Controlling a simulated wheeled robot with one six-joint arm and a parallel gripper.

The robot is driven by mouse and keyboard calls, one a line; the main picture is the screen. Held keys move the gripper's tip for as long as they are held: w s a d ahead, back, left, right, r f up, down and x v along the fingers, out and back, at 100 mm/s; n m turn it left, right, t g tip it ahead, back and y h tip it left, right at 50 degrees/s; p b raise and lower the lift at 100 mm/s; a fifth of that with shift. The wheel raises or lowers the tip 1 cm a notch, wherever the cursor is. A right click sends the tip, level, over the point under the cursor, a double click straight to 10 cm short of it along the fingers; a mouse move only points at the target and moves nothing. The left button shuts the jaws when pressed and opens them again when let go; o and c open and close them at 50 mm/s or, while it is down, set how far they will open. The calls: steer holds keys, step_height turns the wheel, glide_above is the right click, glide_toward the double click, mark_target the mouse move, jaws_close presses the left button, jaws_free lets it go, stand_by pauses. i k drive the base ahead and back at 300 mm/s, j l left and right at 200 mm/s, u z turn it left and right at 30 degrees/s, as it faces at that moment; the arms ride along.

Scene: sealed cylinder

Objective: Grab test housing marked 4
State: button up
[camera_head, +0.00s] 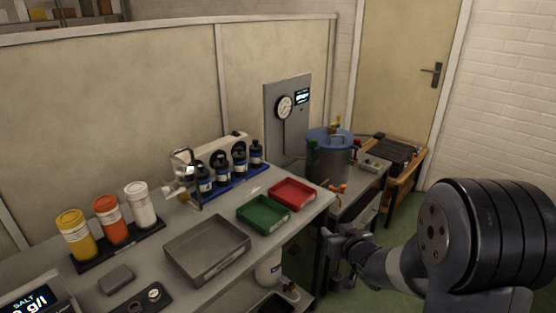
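No number 4 can be read on anything in this view, so I cannot tell which object is the test housing marked 4. A small round metal-topped part (154,294) sits in a dark holder (160,305) at the front of the bench. My gripper (328,240) is right of the bench, near its right edge, at the end of my arm. It is dark and small here, apart from the holder, and I cannot see whether its fingers are apart.
The bench holds a grey tray (172,260), a green tray (245,213), a red tray (309,194), several dark bottles (222,178), and yellow (77,240), orange (111,225) and white (141,208) jars. A blue-lidded vessel (331,165) stands right, beyond a gap.

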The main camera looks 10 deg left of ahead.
mark_target(203, 180)
steer(key=i+l+z, duration=0.1)
steer(key=i+z, duration=0.5)
steer(key=i+u, duration=0.25)
steer(key=u, duration=0.2)
steer(key=i+l+u, duration=0.1)
steer(key=i+u, duration=0.3)
steer(key=i+j+u, duration=0.15)
steer(key=u, duration=0.3)
steer(key=i+j+u, duration=0.1)
steer(key=u, duration=0.3)
steer(key=i+u, duration=0.2)
steer(key=u, duration=0.25)
